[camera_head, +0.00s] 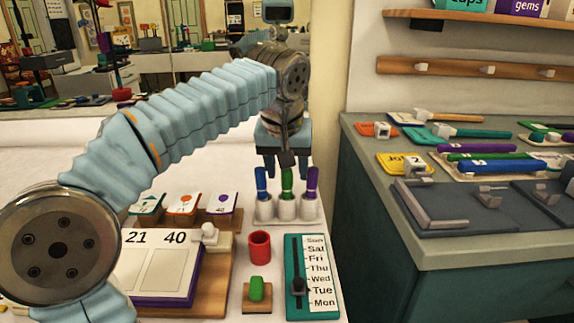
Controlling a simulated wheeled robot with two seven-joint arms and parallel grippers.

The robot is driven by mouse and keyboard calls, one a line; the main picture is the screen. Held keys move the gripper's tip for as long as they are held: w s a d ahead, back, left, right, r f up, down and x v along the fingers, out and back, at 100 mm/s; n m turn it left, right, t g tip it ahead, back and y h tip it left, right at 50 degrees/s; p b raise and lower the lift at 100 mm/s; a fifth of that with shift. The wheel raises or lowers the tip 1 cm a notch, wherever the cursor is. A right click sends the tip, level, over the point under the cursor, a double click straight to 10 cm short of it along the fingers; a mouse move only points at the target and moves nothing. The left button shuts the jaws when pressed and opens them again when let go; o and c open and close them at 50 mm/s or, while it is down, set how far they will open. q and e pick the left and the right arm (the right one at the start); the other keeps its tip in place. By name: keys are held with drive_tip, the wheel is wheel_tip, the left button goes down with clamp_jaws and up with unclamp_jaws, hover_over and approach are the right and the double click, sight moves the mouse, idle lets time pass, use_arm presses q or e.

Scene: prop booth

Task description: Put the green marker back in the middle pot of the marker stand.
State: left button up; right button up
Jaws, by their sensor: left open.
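The white marker stand (300,222) is at the back of the white table, with three pots in a row. The green marker (287,183) is upright in the middle pot (286,210). A blue marker (262,184) is in the left pot (264,210) and a purple marker (311,184) in the right pot (309,208). My left gripper (286,170) points down right over the stand, its fingers open to either side of the green marker's upper end. The marker's top is hidden by the gripper. My right gripper is not in view.
A red cup (259,247), a green block on a wooden base (257,292) and a weekday slider board (297,278) stand in front of the stand. A flip calendar (165,262) is at left. A grey counter (440,252) with tools is at right.

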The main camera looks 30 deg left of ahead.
use_arm(q)
drive_tip(key=p+v, duration=0.2)
drive_tip(key=v, duration=1.1)
drive_tip(key=shift+r, duration=0.35)
drive_tip(key=shift+s, duration=0.15)
